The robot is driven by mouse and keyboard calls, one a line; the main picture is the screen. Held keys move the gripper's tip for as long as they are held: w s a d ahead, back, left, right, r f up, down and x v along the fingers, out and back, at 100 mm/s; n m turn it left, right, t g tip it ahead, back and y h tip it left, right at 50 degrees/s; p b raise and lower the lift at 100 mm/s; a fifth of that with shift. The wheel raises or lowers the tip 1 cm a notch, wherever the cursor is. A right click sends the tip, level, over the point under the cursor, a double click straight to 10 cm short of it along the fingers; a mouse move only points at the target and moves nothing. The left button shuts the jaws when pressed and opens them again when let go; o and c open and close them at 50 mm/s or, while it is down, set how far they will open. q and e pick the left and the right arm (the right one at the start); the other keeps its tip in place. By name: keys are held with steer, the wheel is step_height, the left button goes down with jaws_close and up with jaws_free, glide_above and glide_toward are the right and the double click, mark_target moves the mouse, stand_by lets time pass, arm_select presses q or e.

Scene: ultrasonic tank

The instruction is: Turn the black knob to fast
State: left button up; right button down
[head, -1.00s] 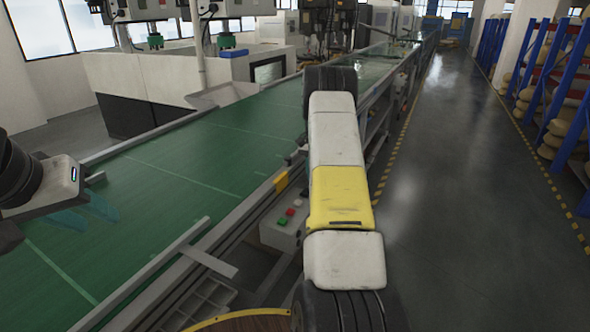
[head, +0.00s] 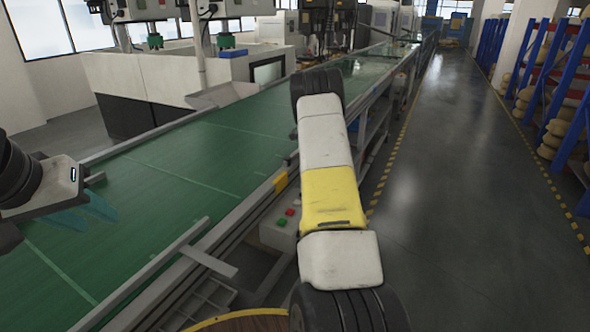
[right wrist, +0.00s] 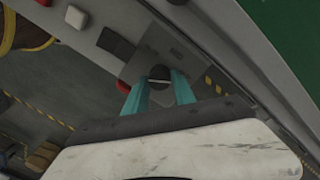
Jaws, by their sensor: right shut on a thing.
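The black knob (right wrist: 160,73) shows in the right wrist view as a round dark cap on a grey panel. My right gripper (right wrist: 159,84) has its teal fingers on either side of it and is shut on it. In the head view my right arm covers the knob and right gripper. The control box (head: 276,236) there shows a red button (head: 290,212) and a green button (head: 281,222). My left gripper (head: 88,214) is open and empty over the green conveyor, far from the box. I cannot read the knob's setting.
The green conveyor belt (head: 170,185) runs along the left, with a metal rail (head: 150,268) at its near edge. A round wooden top (head: 240,323) is at the bottom. The grey floor aisle (head: 450,190) on the right is clear.

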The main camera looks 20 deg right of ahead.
stand_by(0.3)
steer(key=c, duration=1)
jaws_free()
steer(key=shift+c, duration=0.2)
steer(key=r, duration=0.7)
steer(key=shift+w, duration=0.2)
steer(key=shift+r, duration=0.4)
